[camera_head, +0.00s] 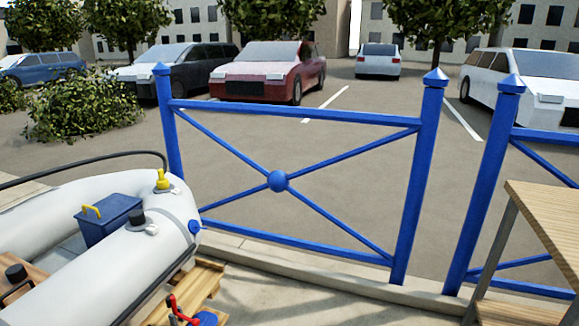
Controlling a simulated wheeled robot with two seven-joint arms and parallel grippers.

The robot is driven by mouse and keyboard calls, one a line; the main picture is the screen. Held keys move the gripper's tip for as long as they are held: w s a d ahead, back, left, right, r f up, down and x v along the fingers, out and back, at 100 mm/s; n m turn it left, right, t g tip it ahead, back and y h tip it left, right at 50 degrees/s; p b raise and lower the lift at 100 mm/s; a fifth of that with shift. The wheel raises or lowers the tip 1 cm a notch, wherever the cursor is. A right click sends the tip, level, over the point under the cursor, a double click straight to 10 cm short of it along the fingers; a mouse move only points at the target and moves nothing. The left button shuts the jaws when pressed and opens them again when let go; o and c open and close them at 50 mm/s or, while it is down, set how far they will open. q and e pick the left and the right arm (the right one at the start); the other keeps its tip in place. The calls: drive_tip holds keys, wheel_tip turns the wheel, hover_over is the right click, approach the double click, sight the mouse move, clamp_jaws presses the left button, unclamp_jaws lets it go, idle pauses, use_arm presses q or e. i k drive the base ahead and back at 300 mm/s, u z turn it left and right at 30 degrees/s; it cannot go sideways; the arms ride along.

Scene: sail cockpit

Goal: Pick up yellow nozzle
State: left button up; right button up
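The yellow nozzle (162,181) stands upright on top of the white inflatable boat tube (110,262), near the tube's far right end. Its lower part sits at a pale fitting on the tube. It is small in the view, so fine detail is hard to tell. Neither of my grippers shows in the head view.
A blue box (109,220) with a yellow handle sits inside the boat. A blue metal fence (300,113) stands behind. A wooden table (548,215) is at the right. A wooden pallet (188,292) and a red-handled item (180,311) lie below the boat. Paving between is clear.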

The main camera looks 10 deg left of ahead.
sight(162, 183)
drive_tip(key=i, duration=2.65)
drive_tip(key=u, duration=3.3)
